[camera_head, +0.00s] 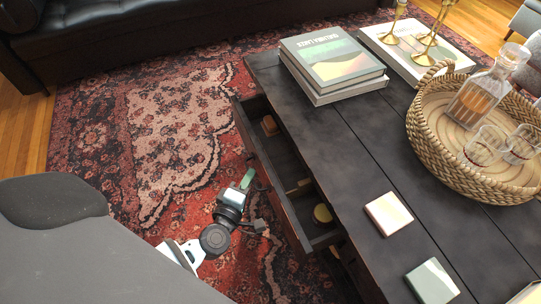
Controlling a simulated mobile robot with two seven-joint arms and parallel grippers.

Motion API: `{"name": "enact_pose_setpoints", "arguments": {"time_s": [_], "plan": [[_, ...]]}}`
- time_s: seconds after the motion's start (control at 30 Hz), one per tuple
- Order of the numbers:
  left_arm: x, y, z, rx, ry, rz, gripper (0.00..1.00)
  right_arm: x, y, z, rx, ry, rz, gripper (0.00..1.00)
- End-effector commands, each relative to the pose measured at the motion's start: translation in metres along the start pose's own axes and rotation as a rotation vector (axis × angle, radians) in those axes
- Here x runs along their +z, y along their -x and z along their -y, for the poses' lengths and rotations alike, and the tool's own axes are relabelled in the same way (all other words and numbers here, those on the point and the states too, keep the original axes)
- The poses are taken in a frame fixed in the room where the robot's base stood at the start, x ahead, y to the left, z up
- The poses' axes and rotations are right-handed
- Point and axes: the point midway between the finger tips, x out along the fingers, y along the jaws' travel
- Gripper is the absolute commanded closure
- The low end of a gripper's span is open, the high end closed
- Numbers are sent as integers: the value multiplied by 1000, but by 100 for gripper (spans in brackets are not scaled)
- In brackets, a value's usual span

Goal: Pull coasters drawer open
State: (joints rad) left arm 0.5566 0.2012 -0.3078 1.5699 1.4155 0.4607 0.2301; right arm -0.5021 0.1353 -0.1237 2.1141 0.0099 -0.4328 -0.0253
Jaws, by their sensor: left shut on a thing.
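The drawer (278,197) of the dark wooden coffee table (345,150) stands out from the table's left side, and its inside shows from above. My left gripper (256,204) is at the outer side of the drawer front, low over the rug. It is shut on the drawer's handle, which is mostly hidden by the fingers. My right gripper is not in view.
On the tabletop are stacked books (335,62), a large book with brass candlesticks (425,35), a woven tray (425,125) with a decanter and glasses, and square coasters (388,213). A black sofa (150,35) stands behind. The patterned rug (165,140) left of the drawer is clear.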

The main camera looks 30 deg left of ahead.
Motion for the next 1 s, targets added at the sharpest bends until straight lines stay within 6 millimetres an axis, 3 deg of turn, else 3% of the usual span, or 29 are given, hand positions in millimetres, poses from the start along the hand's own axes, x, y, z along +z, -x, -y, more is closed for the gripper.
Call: {"name": "enact_pose_setpoints", "arguments": {"time_s": [0.2, 0.5, 1.0], "plan": [[-39, 41, 12, -3, -4, 2, 100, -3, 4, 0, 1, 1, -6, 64], [-76, 78, 23, -2, -2, 2, 100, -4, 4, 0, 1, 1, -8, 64], [-91, 92, 26, 1, 2, -1, 100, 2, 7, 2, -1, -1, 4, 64]]}}
